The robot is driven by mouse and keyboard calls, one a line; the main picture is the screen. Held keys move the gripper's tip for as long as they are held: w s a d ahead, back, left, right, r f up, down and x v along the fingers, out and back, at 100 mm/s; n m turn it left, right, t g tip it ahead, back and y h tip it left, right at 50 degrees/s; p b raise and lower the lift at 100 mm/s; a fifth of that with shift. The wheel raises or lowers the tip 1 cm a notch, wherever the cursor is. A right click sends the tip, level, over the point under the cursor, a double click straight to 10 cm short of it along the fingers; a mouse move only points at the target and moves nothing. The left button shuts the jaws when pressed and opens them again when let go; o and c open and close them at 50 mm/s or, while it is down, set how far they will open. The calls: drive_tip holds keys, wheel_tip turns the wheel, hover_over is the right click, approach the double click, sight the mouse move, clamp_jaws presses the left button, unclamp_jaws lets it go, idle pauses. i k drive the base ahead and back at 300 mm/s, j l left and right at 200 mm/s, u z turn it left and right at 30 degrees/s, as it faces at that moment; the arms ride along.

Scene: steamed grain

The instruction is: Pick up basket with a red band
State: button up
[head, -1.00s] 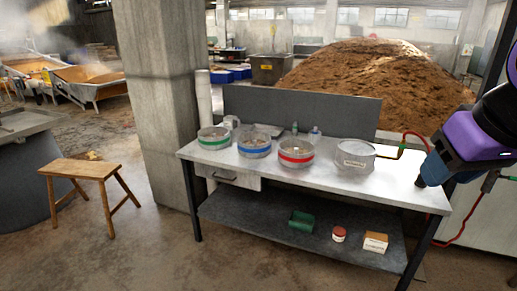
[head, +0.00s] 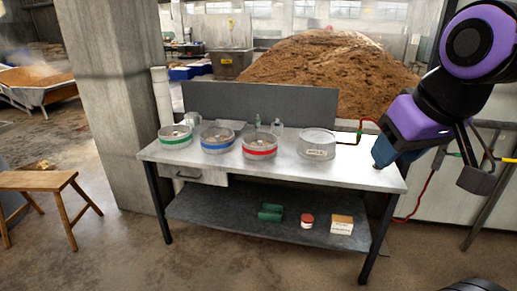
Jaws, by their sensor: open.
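The basket with a red band (head: 259,146) stands upright on the grey workbench (head: 330,172), third from the left in a row of round baskets. It is low and round, with pale contents that are too small to tell. To its left are a basket with a blue band (head: 217,140) and one with a green band (head: 175,136). To its right is a plain pale basket with a label (head: 317,144). My gripper (head: 476,160) is at the right of the view, beyond the bench's right end, well apart from the red-banded basket. It is open and empty; its fingertips are hard to make out.
The bench has a grey back panel (head: 285,103), with small bottles (head: 277,127) in front of it. Its lower shelf holds a green item (head: 270,212), a red jar (head: 307,220) and a small box (head: 342,225). A wooden stool (head: 40,185) and concrete pillar stand left.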

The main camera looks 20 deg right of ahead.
sight(256, 145)
drive_tip(key=i+u, duration=0.1)
drive_tip(key=i, duration=1)
drive_tip(key=i+l+u, duration=0.1)
drive_tip(key=i, duration=1.05)
drive_tip(key=l, duration=0.05)
